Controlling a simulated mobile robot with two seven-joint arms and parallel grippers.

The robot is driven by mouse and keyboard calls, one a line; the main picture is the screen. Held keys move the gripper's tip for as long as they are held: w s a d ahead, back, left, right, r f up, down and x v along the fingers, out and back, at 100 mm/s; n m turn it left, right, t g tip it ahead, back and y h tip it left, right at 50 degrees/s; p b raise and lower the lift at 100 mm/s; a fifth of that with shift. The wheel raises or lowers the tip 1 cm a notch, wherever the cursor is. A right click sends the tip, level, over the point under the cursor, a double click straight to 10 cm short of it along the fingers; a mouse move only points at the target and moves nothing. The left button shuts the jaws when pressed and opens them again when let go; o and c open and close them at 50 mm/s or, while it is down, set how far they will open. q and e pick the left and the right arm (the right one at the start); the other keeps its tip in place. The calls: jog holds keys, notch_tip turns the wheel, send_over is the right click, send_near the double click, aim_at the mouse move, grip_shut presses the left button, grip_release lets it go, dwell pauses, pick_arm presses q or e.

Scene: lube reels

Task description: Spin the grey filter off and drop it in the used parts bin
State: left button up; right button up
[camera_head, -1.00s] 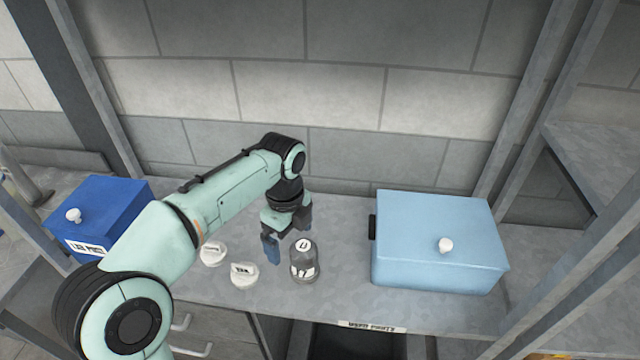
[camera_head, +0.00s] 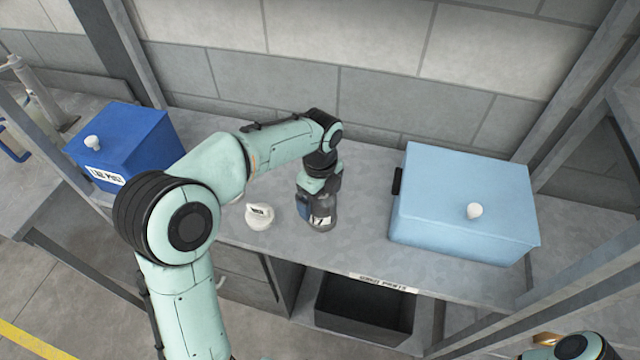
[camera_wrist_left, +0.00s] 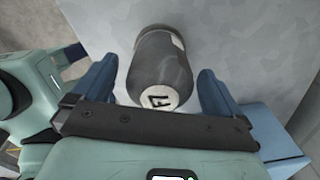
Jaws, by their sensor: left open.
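The grey filter (camera_head: 322,223) stands upright on the grey bench, with a light label on its side. In the left wrist view the filter (camera_wrist_left: 160,72) shows a white label on its top. My left gripper (camera_head: 317,207) is above and around it, partly hiding it in the head view. In the left wrist view its two blue fingers are open, one on each side of the filter, with gaps showing. The used parts bin (camera_head: 340,325) is a dark open box below the labelled bench edge. My right gripper is not in view; part of my right arm shows at bottom right.
A white lettered cap (camera_head: 259,217) sits left of the filter; another is mostly hidden by my left arm. A light blue box (camera_head: 465,200) with a white knob stands to the right. A dark blue box (camera_head: 125,145) stands at far left. Bench is clear between filter and light blue box.

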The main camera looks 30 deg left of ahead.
pick_arm(q)
jog(key=shift+f, duration=1.1)
jog(key=c, duration=1.2)
jog(key=n, duration=0.5)
jog(key=shift+c, duration=0.2)
jog(key=shift+s, duration=0.1)
jog(key=n, duration=0.5)
jog(key=shift+s+f, duration=0.1)
